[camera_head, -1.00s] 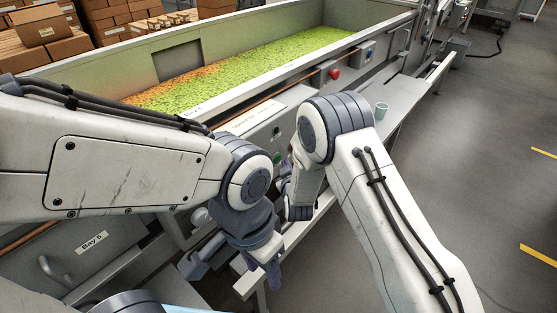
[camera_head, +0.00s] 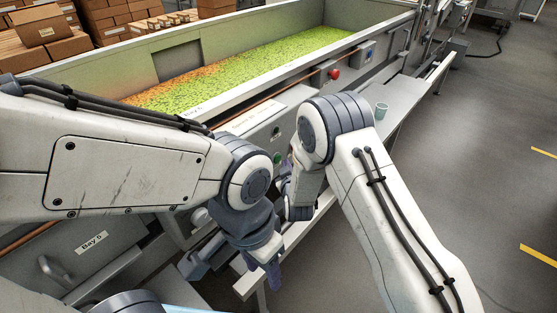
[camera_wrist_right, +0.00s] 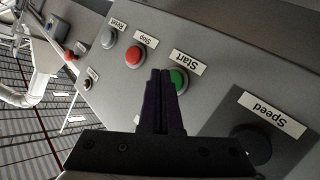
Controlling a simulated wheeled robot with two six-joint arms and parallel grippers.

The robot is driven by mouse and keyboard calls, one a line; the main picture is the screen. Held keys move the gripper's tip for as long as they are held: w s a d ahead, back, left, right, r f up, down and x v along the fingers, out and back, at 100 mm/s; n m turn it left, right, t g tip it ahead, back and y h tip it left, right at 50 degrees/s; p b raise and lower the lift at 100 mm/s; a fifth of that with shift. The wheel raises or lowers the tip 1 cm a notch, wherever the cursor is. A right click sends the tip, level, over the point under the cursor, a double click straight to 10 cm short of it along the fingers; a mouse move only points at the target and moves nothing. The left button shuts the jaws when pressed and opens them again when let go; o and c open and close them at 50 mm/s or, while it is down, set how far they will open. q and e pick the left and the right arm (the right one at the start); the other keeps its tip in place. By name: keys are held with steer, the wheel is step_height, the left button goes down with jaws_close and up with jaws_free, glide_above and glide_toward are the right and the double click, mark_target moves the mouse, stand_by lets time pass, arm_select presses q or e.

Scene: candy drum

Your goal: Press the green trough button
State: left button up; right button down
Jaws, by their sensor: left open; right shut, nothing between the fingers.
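The green button (camera_wrist_right: 179,78) is round and sits on the grey panel in the right wrist view, beside a label reading "Start". It also shows small in the head view (camera_head: 277,158), next to my right wrist. My right gripper (camera_wrist_right: 161,76) is shut and empty. Its dark fingertips overlap the left edge of the green button in the right wrist view; I cannot tell whether they touch it. My left gripper (camera_head: 274,274) is open and empty, hanging low in front of the machine in the head view.
A red button (camera_wrist_right: 133,56) labelled "Stop", a grey button (camera_wrist_right: 108,38) labelled "Reset" and a dark "Speed" knob (camera_wrist_right: 251,144) share the panel. The trough (camera_head: 245,110) holds green and orange candy. Open floor lies right.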

stand_by(0.4)
steer(key=shift+w+a, duration=0.25)
steer(key=shift+a, duration=0.1)
